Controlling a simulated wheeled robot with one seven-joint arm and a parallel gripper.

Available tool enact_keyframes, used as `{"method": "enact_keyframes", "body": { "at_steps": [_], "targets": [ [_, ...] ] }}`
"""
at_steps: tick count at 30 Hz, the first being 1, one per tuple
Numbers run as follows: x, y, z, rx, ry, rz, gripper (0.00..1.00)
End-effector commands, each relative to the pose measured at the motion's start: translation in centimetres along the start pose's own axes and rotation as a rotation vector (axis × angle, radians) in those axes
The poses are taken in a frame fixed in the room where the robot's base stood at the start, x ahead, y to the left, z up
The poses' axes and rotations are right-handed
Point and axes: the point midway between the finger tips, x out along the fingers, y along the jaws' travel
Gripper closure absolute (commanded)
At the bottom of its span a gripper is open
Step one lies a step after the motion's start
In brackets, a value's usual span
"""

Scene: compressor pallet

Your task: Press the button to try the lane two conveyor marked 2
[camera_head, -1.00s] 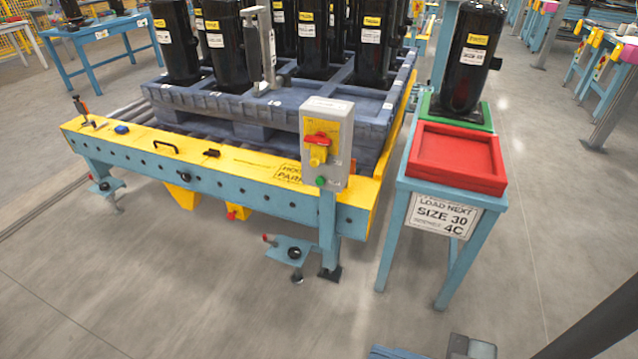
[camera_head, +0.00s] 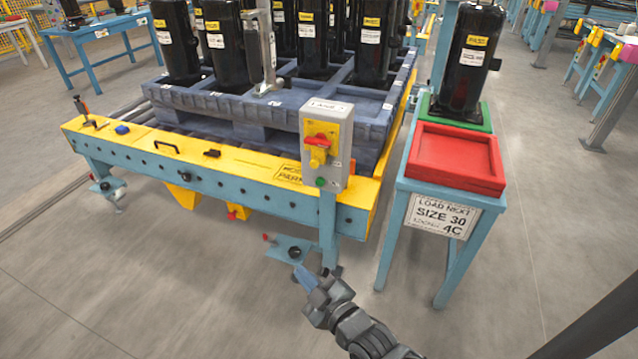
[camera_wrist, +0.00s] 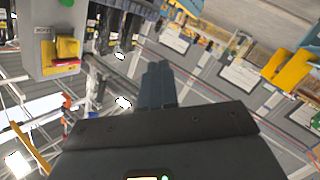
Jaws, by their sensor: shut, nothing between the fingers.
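A grey control box (camera_head: 342,128) stands on a blue post at the near right corner of the conveyor. On its face are a red rotary handle on a yellow plate (camera_head: 319,145) and a green button (camera_head: 320,182) below. Lettering on its top label is too small to read surely. My gripper (camera_head: 301,274) is shut and empty, low in front of the post and below the box, apart from it. In the wrist view the shut blue fingers (camera_wrist: 158,85) point away, with the box (camera_wrist: 35,40) at upper left and its green button (camera_wrist: 67,3) at the top edge.
The conveyor (camera_head: 225,182) has a yellow top edge and carries a blue-grey pallet (camera_head: 225,105) of black compressors. To the right, a blue stand holds a red tray (camera_head: 455,158), a green tray with one compressor (camera_head: 470,55), and a "SIZE 30" sign (camera_head: 441,217). Open floor lies in front.

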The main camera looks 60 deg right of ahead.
Motion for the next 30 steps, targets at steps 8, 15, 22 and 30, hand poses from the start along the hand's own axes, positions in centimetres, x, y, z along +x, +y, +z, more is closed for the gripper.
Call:
{"method": "enact_keyframes", "body": {
  "at_steps": [8,15,22,30],
  "targets": [
    [9.4,4.8,2.5,-0.136,-0.049,0.124,1.0],
    [14.3,8.7,3.9,-0.221,-0.087,0.188,1.0],
    [15.6,9.9,4.3,-0.246,-0.1,0.205,1.0],
    [15.6,9.8,4.3,-0.246,-0.099,0.204,1.0]
  ]
}}
